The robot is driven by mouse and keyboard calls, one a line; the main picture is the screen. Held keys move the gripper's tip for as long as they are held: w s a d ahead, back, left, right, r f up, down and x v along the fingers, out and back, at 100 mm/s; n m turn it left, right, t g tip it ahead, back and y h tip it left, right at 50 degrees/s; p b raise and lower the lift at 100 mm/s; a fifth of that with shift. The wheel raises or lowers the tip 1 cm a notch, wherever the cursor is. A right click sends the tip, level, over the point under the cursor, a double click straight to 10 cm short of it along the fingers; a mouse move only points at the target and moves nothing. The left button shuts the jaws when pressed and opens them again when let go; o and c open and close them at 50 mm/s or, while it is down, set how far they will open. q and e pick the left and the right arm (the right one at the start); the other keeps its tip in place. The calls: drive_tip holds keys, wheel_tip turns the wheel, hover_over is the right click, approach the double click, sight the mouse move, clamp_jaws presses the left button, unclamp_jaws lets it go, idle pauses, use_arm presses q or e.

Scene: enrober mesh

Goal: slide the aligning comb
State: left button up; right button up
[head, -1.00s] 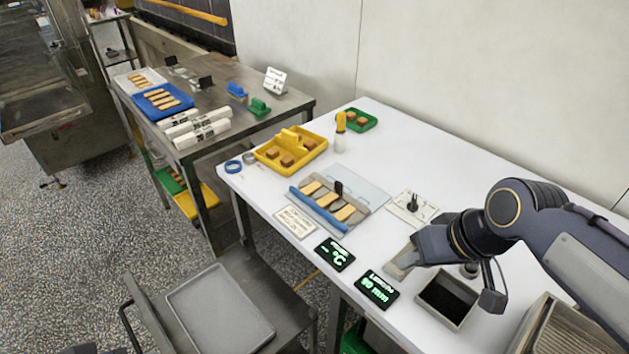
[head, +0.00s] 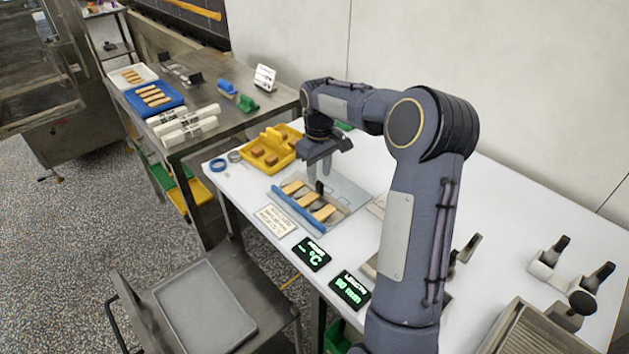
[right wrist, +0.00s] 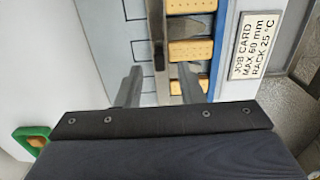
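A flat board (head: 348,187) lies on the white table with several tan bars (head: 308,199) on it. A blue rail (head: 298,216) runs along its near edge. A dark upright handle, which looks like the aligning comb's (head: 319,187), stands among the bars. In the right wrist view the comb (right wrist: 158,50) shows as a narrow upright piece beside the bars (right wrist: 190,50). My right gripper (head: 319,168) hangs just above and behind it, fingers pointing down. In the right wrist view its fingers (right wrist: 160,85) are apart, either side of the handle's line; contact cannot be told. My left gripper is not in view.
A yellow tray (head: 262,162) with brown pieces stands behind the board. A job card (head: 275,220) and two dark displays (head: 311,253) (head: 350,290) lie at the near edge. A side table (head: 205,95) holds a blue tray (head: 158,108). My right arm hides part of the table.

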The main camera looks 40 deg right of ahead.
sight(320, 182)
drive_tip(key=shift+f, duration=1.95)
clamp_jaws()
